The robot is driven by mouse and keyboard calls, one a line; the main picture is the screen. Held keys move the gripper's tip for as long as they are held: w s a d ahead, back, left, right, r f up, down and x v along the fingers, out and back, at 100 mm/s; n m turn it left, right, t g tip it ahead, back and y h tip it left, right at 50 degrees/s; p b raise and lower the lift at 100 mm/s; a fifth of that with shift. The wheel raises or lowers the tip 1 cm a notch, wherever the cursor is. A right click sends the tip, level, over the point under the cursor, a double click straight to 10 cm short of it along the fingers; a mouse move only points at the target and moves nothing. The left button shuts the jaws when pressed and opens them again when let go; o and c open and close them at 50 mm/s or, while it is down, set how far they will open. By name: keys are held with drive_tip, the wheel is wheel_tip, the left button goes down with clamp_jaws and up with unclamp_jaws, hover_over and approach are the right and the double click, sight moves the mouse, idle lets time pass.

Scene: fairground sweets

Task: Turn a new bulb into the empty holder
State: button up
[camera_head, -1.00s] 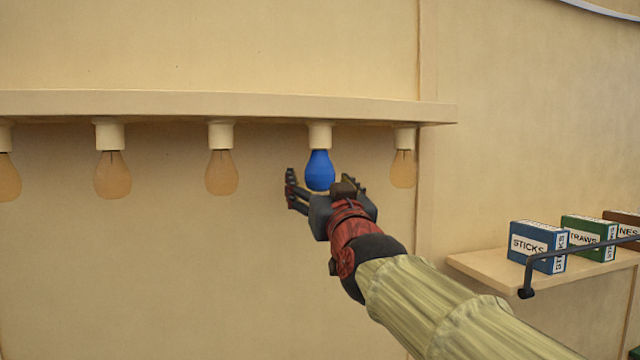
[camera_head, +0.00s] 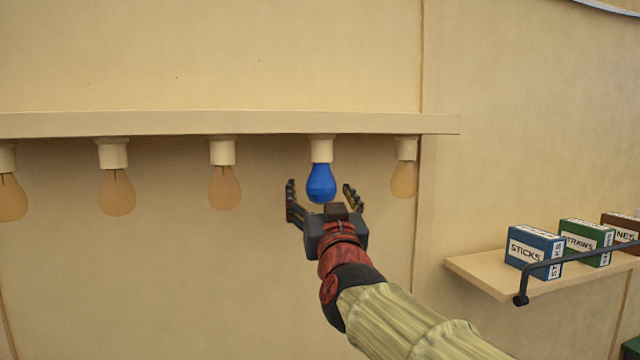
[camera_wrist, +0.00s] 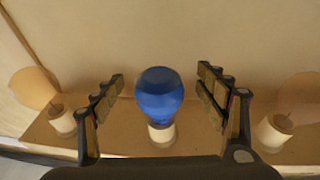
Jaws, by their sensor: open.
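A blue bulb (camera_head: 321,184) hangs upright from a cream holder (camera_head: 320,149) under the rail, second from the right in the row. My gripper (camera_head: 324,197) is open just below it, a finger to each side, with the bulb above the palm. In the wrist view the blue bulb (camera_wrist: 159,94) stands between the spread fingers (camera_wrist: 160,92), with a gap on both sides. Its holder (camera_wrist: 162,133) shows behind it. The bulb meets the holder; I cannot tell how far it is turned in.
Amber bulbs hang in the neighbouring holders, one to the left (camera_head: 224,188) and one to the right (camera_head: 403,180). The cream rail (camera_head: 200,123) runs above. At right a shelf (camera_head: 490,277) holds boxes, including a blue sticks box (camera_head: 534,252), with a dark bar (camera_head: 575,259) in front.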

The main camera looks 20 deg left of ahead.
drive_tip(key=shift+m+t+h+p, duration=0.55)
drive_tip(key=shift+h+p, duration=0.75)
drive_tip(key=shift+p, duration=1.7)
drive_tip(key=shift+r+m+h+p, duration=0.1)
drive_tip(key=shift+m+h+p, duration=0.55)
drive_tip(key=shift+p, duration=0.25)
drive_tip(key=shift+m+t+h+p, duration=0.25)
drive_tip(key=shift+m+h+p, duration=0.15)
drive_tip(key=shift+h+p, duration=0.7)
drive_tip(key=shift+m+h+p, duration=0.3)
drive_tip(key=shift+h+p, duration=0.05)
drive_tip(key=shift+p, duration=0.1)
drive_tip(key=shift+c, duration=0.6)
drive_tip(key=c, duration=1.1)
drive_tip(key=shift+c, duration=0.3)
drive_tip(key=shift+d+n+y+b, duration=0.1)
drive_tip(key=shift+n+y+b, duration=1.1)
drive_tip(key=shift+y+b, duration=1.4)
drive_tip(key=shift+n+g+y+b, duration=0.35)
drive_tip(key=shift+g+b, duration=0.25)
drive_tip(key=shift+b, duration=1.1)
